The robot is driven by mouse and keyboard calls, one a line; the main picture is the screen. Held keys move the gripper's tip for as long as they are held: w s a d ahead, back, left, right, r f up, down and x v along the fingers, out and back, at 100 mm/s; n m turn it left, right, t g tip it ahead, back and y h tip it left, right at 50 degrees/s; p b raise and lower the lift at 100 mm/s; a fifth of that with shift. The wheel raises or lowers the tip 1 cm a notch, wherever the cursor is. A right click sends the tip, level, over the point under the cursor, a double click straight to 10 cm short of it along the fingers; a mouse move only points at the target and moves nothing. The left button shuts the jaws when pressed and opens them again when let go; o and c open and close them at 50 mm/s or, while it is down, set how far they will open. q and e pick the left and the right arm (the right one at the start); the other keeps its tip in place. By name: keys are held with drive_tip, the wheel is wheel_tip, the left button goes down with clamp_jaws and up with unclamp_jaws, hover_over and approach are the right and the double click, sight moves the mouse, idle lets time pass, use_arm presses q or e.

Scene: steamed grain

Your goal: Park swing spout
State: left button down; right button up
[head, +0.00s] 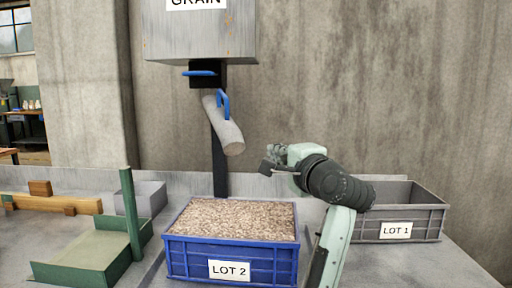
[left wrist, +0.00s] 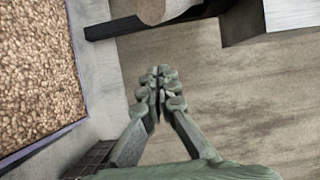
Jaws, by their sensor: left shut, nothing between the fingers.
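The grey swing spout (head: 224,130) hangs below the grain hopper (head: 200,35), tilted, with its mouth down and to the right above the Lot 2 crate (head: 190,258). A blue handle (head: 224,103) stands on its upper side. A round end that looks like the spout (left wrist: 150,10) shows at the top of the left wrist view. My left gripper (head: 268,166) is to the right of the spout mouth, apart from it. In the left wrist view its fingers (left wrist: 158,88) are together with nothing between them. My right gripper is in neither view.
The blue Lot 2 crate is full of grain (head: 235,218). The grey Lot 1 crate (head: 437,220) stands at the right, partly behind my arm, and looks empty. A dark post (head: 219,165) carries the spout. A green tray (head: 85,260) with an upright post is at left.

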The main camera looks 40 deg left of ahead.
use_arm(q)
drive_tip(key=shift+s+a+f+p, duration=0.1)
drive_tip(key=shift+s+a+p, duration=0.3)
drive_tip(key=shift+a, duration=0.65)
drive_tip(key=shift+s+a+p, duration=0.15)
drive_tip(key=shift+s+a, duration=0.4)
drive_tip(key=shift+a, duration=0.5)
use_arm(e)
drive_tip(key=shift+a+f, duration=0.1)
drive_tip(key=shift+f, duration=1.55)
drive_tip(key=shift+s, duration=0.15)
